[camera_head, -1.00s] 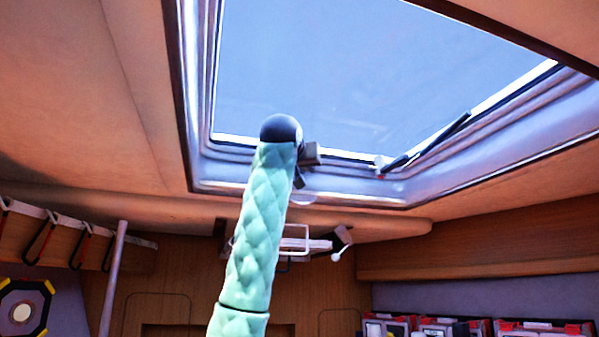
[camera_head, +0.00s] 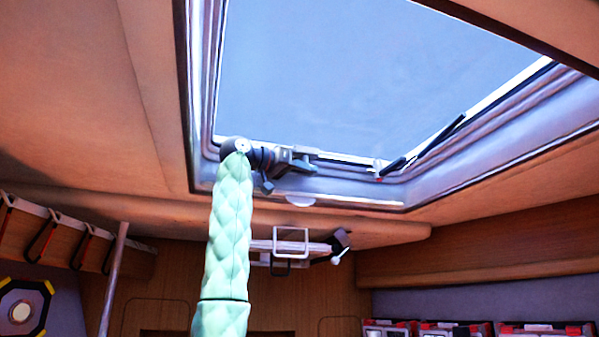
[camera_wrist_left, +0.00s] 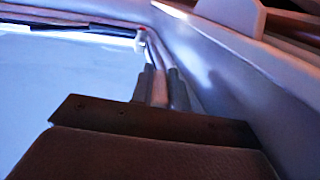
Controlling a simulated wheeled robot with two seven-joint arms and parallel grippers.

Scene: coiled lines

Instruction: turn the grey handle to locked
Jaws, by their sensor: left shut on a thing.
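My left arm rises from below in the head view. My left gripper (camera_head: 303,165) is at the lower edge of the ceiling hatch frame, shut on the grey handle, which is small and mostly hidden by the fingers there. In the left wrist view the two dark fingertips (camera_wrist_left: 159,88) stand close together beside the hatch's frame, and little of the handle can be told apart between them. The handle's exact angle cannot be read. My right gripper is not in view.
The hatch pane (camera_head: 350,75) is above, with a dark stay (camera_head: 435,143) at its lower right. A rack (camera_head: 290,245) hangs on the back wall below. A pole (camera_head: 113,280) stands at left. Cases (camera_head: 455,329) line the lower right.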

